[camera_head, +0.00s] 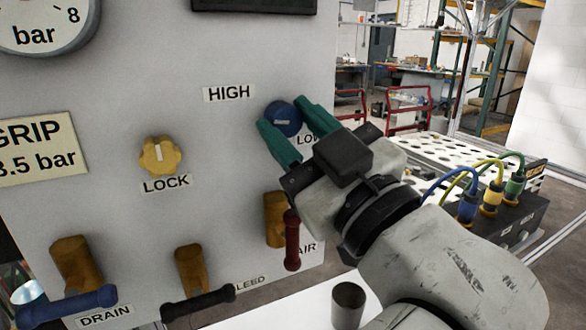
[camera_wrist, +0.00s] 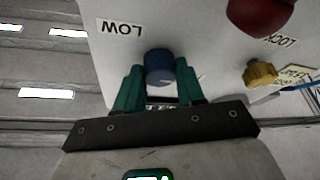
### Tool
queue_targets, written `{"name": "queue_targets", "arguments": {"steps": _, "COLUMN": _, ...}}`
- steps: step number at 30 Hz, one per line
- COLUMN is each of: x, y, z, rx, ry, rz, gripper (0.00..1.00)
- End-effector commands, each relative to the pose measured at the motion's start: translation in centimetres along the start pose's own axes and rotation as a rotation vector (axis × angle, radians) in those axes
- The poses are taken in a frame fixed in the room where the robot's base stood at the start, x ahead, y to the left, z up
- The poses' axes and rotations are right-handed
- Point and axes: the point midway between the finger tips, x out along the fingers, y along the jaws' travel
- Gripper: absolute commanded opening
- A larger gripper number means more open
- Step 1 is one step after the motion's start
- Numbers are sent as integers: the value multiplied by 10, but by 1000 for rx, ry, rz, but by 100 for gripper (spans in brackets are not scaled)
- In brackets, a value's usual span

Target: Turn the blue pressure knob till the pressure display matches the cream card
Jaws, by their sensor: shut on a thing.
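The blue pressure knob (camera_head: 286,118) sits on the grey panel between the HIGH and LOW labels, with a light pointer mark on its face. My gripper (camera_head: 281,113) is shut on it, one green finger on either side. The wrist view also shows the blue knob (camera_wrist: 159,66) between the green fingers. The cream card (camera_head: 36,150) at the left edge is cut off and reads "GRIP" and "3.5 bar". The round pressure gauge (camera_head: 40,25) at the top left is mostly out of frame; "8" and "bar" show, but no needle does. A dark-framed display (camera_head: 255,5) is cut off at the top.
A yellow LOCK knob (camera_head: 160,157) is left of my gripper. Below are valves with a blue DRAIN handle (camera_head: 68,305), a black handle (camera_head: 198,303) and a red handle (camera_head: 291,240). A perforated rack (camera_head: 450,155) and cabled connectors (camera_head: 490,197) stand at right.

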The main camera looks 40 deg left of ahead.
Motion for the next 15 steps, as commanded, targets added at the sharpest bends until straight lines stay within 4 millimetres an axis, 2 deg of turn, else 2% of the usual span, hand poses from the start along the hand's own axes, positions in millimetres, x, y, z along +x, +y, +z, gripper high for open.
{"name": "queue_targets", "arguments": {"steps": 1, "x": -3, "y": -1, "z": 5, "rx": -42, "ry": 1, "rz": -13, "gripper": 8}}
{"name": "queue_targets", "arguments": {"steps": 15, "x": -1, "y": 1, "z": 2, "rx": -289, "ry": -2, "rz": -121, "gripper": 8}}
